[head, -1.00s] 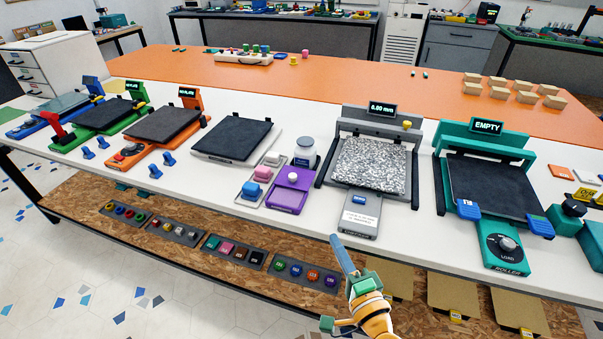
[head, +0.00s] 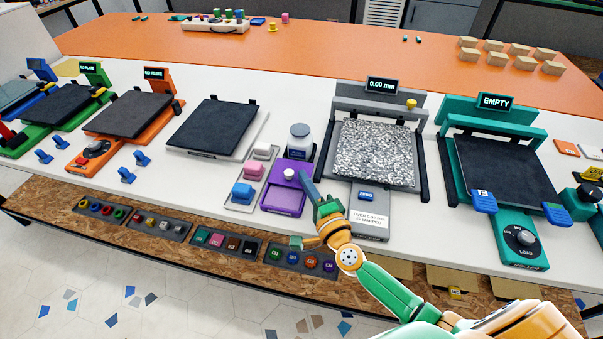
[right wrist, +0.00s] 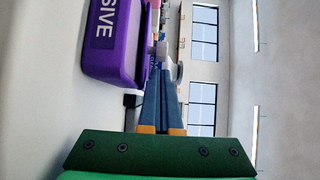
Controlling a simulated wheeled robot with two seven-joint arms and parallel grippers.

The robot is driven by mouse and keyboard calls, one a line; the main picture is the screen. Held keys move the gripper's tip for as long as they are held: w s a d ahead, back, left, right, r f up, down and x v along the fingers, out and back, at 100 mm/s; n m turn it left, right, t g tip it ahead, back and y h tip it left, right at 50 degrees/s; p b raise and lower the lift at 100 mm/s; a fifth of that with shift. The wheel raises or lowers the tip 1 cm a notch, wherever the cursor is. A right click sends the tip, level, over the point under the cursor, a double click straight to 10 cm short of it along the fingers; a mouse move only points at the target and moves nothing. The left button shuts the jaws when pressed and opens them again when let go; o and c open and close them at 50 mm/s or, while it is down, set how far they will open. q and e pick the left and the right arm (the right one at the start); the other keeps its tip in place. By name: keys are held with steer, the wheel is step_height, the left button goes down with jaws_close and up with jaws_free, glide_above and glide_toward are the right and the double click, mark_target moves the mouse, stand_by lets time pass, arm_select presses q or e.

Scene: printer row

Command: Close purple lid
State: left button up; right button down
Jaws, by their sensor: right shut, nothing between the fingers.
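The purple box (head: 283,201) stands on the white table, left of the grey press. Its purple lid (head: 296,166) with a white knob (head: 289,174) shows at the back of the box and looks raised; its exact angle is hard to tell. My right gripper (head: 304,176) is shut and empty, its blue fingers beside the lid's right edge. I cannot tell whether they touch. In the right wrist view the box (right wrist: 112,45), lettered "SIVE", lies left of the fingertips (right wrist: 162,72), and the knob shows just beyond them. My left gripper is not in view.
A tray with pink and blue blocks (head: 243,193) stands left of the box. A grey jar (head: 299,142) stands behind it. The grey press (head: 370,213) is close on the right. A lower shelf (head: 180,220) holds several small parts.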

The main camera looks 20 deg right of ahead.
mark_target(294, 208)
steer(key=shift+w, duration=1.05)
steer(key=s+a, duration=0.1)
steer(key=s, duration=0.1)
steer(key=s+a+p, duration=0.1)
steer(key=s+a, duration=0.2)
steer(key=s, duration=0.1)
steer(key=shift+s+a+p, duration=0.2)
steer(key=shift+s+p, duration=0.05)
steer(key=shift+p, duration=0.15)
